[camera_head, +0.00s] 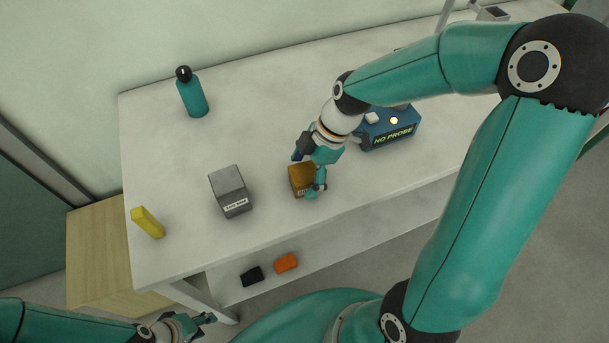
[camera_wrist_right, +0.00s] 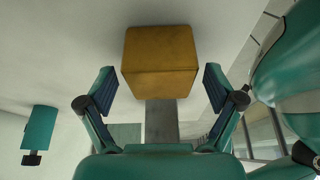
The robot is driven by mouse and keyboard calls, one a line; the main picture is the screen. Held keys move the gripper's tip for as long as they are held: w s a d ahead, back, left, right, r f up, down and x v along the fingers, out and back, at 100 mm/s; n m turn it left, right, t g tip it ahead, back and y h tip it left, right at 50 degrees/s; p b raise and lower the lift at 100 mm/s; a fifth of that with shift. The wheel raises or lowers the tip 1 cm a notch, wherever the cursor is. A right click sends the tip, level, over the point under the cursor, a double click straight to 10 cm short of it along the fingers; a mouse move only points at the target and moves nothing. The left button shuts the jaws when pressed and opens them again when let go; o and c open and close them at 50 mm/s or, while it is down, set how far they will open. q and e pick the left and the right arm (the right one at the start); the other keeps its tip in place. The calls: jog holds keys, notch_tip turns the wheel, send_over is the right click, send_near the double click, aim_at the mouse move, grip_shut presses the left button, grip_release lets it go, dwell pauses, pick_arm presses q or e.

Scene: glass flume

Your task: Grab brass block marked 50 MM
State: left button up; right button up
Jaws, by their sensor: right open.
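A brass-coloured block (camera_head: 299,178) sits on the white table near its front edge. In the right wrist view the block (camera_wrist_right: 160,60) lies ahead, between and just beyond the fingers; its label is too small to read in the head view. My right gripper (camera_head: 307,175) is at the block, with its fingers apart on either side. The right wrist view shows the gripper (camera_wrist_right: 160,92) open, with nothing between the fingertips but the block ahead. My left gripper (camera_head: 196,322) is low at the bottom left, off the table; I cannot tell its opening.
A grey block (camera_head: 230,190) with a label stands left of the brass one. A teal bottle (camera_head: 192,94) and yellow object (camera_head: 148,222) stand left. Black (camera_head: 252,276) and orange (camera_head: 286,263) items lie below the tabletop.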

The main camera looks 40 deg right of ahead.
jog(key=shift+c, duration=0.4)
grip_shut()
jog(key=shift+w, duration=0.1)
jog(key=shift+r, duration=0.1)
